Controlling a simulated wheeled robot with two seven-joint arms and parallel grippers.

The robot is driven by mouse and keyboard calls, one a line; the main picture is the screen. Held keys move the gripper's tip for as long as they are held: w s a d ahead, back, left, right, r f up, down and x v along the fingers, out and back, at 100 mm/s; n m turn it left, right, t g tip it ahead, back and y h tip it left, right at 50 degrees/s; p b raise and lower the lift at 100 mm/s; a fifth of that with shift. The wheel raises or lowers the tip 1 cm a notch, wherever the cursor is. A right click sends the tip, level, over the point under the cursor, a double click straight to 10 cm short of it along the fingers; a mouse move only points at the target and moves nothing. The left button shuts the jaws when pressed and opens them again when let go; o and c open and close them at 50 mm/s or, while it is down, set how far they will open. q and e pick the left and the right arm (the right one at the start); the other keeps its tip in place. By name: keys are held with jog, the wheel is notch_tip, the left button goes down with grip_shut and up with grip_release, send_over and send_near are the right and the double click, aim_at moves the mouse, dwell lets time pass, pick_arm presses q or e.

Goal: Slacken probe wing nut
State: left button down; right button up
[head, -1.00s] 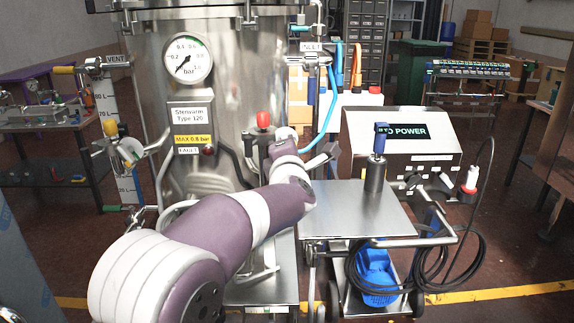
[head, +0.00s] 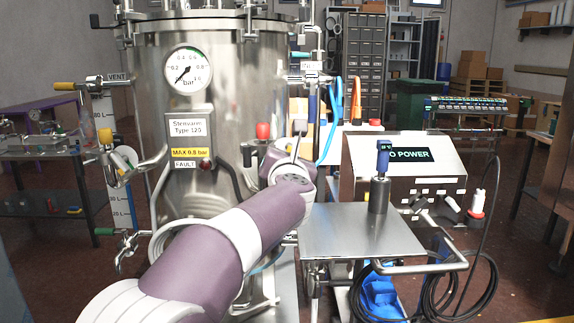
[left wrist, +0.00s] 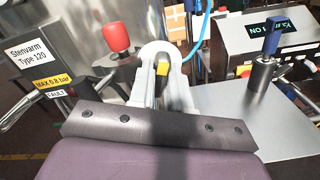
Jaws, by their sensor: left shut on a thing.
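My left arm reaches from the bottom of the head view toward the steel vessel (head: 265,60). My left gripper (left wrist: 162,88) is shut on a small yellow and dark piece (left wrist: 162,70) in the left wrist view. I cannot tell if this piece is the wing nut. In the head view my own wrist largely hides the grip. A blue-topped probe (head: 383,157) stands upright in a steel holder (head: 378,195) on the trolley top, apart from the gripper. I cannot make out a wing nut on it. My right gripper is not in view.
A red knob (head: 263,131) stands close to my wrist, by the vessel. The trolley's steel top (head: 345,235) is mostly bare. A blue hose (head: 328,130) and coiled black cable (head: 480,290) hang nearby.

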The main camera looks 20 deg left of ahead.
pick_arm(q)
jog(key=shift+n, duration=0.6)
jog(key=shift+r+b, duration=0.1)
jog(key=shift+b, duration=0.25)
jog(key=c, duration=1.1)
grip_release()
jog(key=shift+o, duration=0.2)
jog(key=b+v, duration=0.1)
jog(key=v, duration=1.1)
jog(key=shift+s, duration=0.3)
